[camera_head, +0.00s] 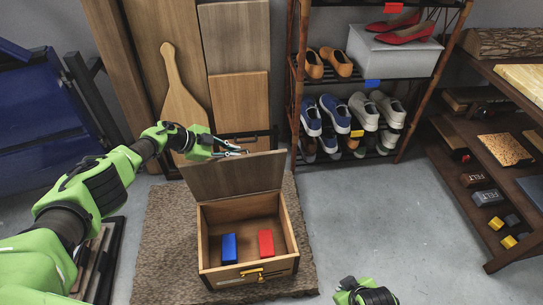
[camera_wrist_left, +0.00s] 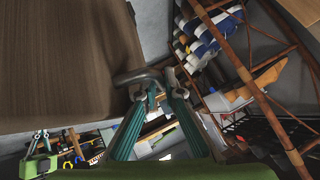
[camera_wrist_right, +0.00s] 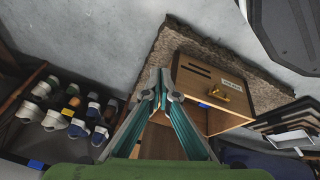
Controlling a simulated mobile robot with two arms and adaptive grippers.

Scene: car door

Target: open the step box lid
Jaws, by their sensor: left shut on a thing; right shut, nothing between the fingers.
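The wooden step box (camera_head: 250,275) stands on a brown mat, with a gold latch (camera_head: 252,274) on its front. Its lid (camera_head: 235,175) is raised at the back, tilted slightly backward, so the inside shows. A blue block (camera_head: 229,248) and a red block (camera_head: 266,243) are inside. My right gripper (camera_head: 365,290) is apart from the box, at front right. Its fingers are shut and empty in the right wrist view (camera_wrist_right: 160,90).
A shoe rack (camera_head: 375,85) stands behind to the right, and a shelf with blocks (camera_head: 490,170) at far right. Wooden boards (camera_head: 240,100) lean behind the lid. The grey floor right of the mat (camera_head: 165,250) is clear.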

